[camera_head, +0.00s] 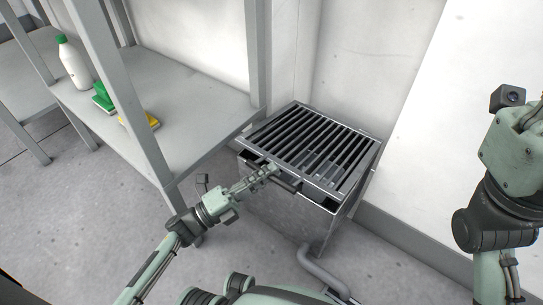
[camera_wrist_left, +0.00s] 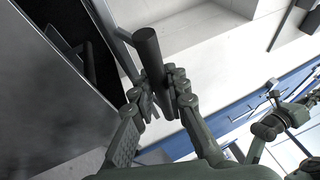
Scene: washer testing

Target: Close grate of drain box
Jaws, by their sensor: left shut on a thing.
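The drain box (camera_head: 283,212) is a grey metal box standing by the wall in the head view. Its slatted metal grate (camera_head: 334,186) lies over the top, with a dark gap showing under its front right edge. My left gripper (camera_head: 268,174) is at the front edge of the grate. In the left wrist view my left gripper (camera_wrist_left: 166,90) is shut on a dark round handle bar (camera_wrist_left: 147,45), which passes between its fingers. My right arm shows at the right of the head view, but its fingers are out of the picture.
A grey shelf table (camera_head: 195,135) stands to the left, close to the box, with a white bottle (camera_head: 73,64) and green and yellow items (camera_head: 104,98) on it. White walls stand behind and right.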

